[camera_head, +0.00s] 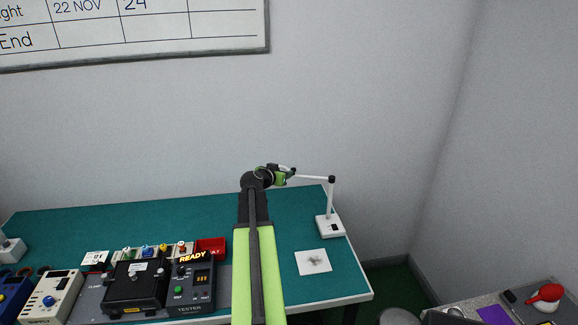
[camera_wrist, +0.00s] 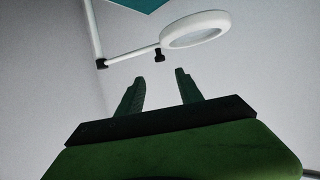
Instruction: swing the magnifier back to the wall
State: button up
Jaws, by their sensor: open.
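The magnifier (camera_head: 318,178) is a white lamp on a jointed arm, with its post rising from a white base (camera_head: 330,227) on the right part of the green bench. Its arm reaches left to my gripper (camera_head: 284,176), which hides most of the lens head in the head view. In the wrist view, the white ring head (camera_wrist: 195,29) and its arm (camera_wrist: 132,54) lie beyond my gripper (camera_wrist: 160,80). A small dark knob (camera_wrist: 159,56) hangs at the joint beside the ring, just past the fingertips. The jaws are open with nothing between them.
The green bench (camera_head: 85,222) stands against a grey wall. A black tester (camera_head: 192,285) reading READY, a red bin (camera_head: 211,247) and other devices fill its front left. A white card (camera_head: 313,262) lies near the magnifier base. A whiteboard (camera_head: 150,30) hangs above. The bench's back strip is clear.

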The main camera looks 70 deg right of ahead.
jog(key=p+v, duration=0.1)
jog(key=v, duration=0.4)
dwell(0.3)
